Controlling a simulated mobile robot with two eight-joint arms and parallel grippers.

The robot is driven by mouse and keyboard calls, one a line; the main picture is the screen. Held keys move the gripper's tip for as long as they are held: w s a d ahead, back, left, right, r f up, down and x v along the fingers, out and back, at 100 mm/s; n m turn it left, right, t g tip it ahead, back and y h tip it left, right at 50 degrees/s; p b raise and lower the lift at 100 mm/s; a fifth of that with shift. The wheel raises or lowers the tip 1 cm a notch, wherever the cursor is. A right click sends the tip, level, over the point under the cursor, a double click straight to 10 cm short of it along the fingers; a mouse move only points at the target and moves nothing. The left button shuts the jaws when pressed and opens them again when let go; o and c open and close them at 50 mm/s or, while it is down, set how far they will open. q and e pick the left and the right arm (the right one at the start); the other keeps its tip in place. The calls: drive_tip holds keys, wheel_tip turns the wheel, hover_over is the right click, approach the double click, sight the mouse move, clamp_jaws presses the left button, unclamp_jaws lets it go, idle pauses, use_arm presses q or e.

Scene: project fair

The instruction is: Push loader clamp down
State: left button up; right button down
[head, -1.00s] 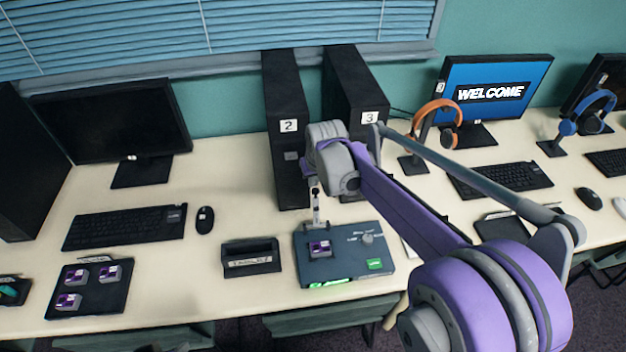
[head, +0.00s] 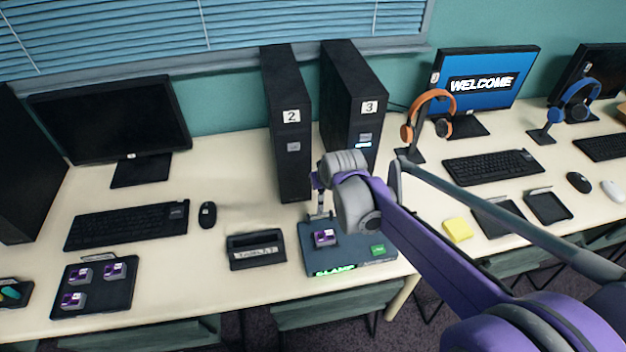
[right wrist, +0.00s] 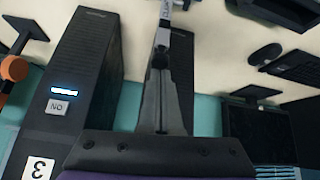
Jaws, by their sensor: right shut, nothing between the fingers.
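The loader (head: 349,266) is a flat blue-grey box near the table's front edge, with a glowing green strip on its front. A purple-and-grey module (head: 325,237) sits on its top at the left. The loader clamp (head: 321,213) is a pale upright lever behind the module, partly hidden by my right arm. In the right wrist view the clamp (right wrist: 166,12) shows at the top, just beyond my fingertips. My right gripper (right wrist: 159,60) is shut and empty, close to the clamp; I cannot tell whether they touch. My left gripper is out of view.
Black towers labelled 2 (head: 287,130) and 3 (head: 352,105) stand behind the loader. A black labelled holder (head: 256,251) is left of it. A tray (head: 95,295) with purple modules lies further left. A yellow pad (head: 457,230) lies to the right.

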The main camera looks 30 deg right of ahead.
drive_tip(key=s+a+f+t+h+b, duration=0.1)
drive_tip(key=s+a+f+t+b, duration=0.1)
drive_tip(key=s+t, duration=0.4)
drive_tip(key=shift+s+f+b, duration=0.35)
drive_tip(key=shift+s+b, duration=0.45)
drive_tip(key=shift+b, duration=0.1)
drive_tip(key=shift+w, duration=0.1)
drive_tip(key=shift+w+d+f+b, duration=0.2)
drive_tip(key=shift+w+d+b, duration=0.1)
drive_tip(key=shift+w, duration=0.3)
drive_tip(key=shift+a+r, duration=0.1)
